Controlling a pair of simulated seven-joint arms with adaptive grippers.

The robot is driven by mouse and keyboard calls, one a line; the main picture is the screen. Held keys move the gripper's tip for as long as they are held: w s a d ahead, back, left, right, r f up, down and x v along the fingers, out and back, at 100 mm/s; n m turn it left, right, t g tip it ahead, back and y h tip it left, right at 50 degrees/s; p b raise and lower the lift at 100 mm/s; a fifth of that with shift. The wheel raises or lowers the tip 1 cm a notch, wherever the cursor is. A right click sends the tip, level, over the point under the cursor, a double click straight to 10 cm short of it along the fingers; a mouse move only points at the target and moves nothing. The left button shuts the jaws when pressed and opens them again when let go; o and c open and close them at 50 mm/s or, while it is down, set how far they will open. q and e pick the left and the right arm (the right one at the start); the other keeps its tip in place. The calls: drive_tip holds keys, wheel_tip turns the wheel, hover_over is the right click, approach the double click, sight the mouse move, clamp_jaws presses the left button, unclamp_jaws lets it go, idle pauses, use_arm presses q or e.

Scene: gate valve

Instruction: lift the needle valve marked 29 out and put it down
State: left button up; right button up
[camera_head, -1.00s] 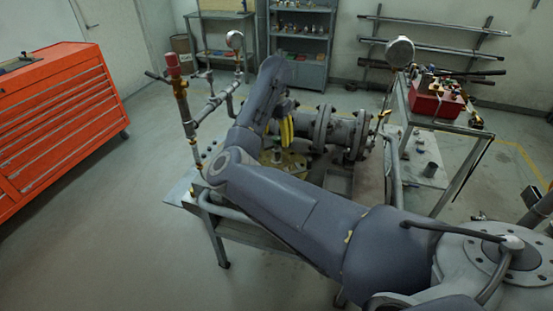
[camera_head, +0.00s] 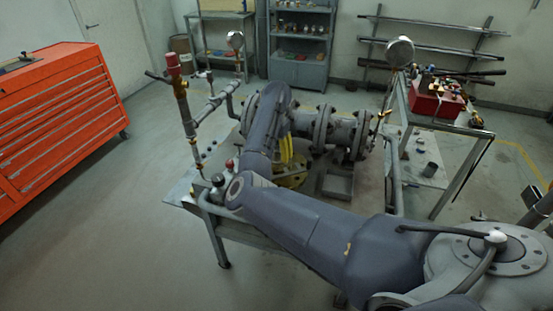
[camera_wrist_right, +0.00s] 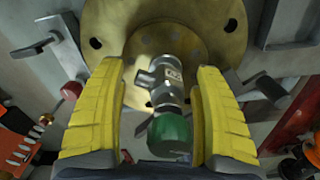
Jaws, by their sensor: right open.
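The needle valve (camera_wrist_right: 164,84) shows in the right wrist view as a small silver body with a green knob (camera_wrist_right: 170,134) and a pale label whose number I cannot read clearly. It lies in front of a round brass flange (camera_wrist_right: 108,18). My right gripper (camera_wrist_right: 160,70) is open, with one yellow finger on each side of the valve and visible gaps to both. In the head view the right gripper (camera_head: 286,150) points down over the yellow flange (camera_head: 294,181) on the bench, and my arm hides the valve. My left gripper is not in view.
A flanged pipe assembly (camera_head: 341,132) stands just right of the gripper. An upright pipe with a red top (camera_head: 173,66) rises at the bench's left. A side table (camera_head: 470,128) with a red box (camera_head: 437,102) stands to the right. An orange cabinet (camera_head: 60,125) stands far left.

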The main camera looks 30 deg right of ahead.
clamp_jaws()
idle(0.5)
wheel_tip(320, 180, up, 24)
drive_tip(key=shift+r, duration=0.2)
idle(1.6)
idle(0.4)
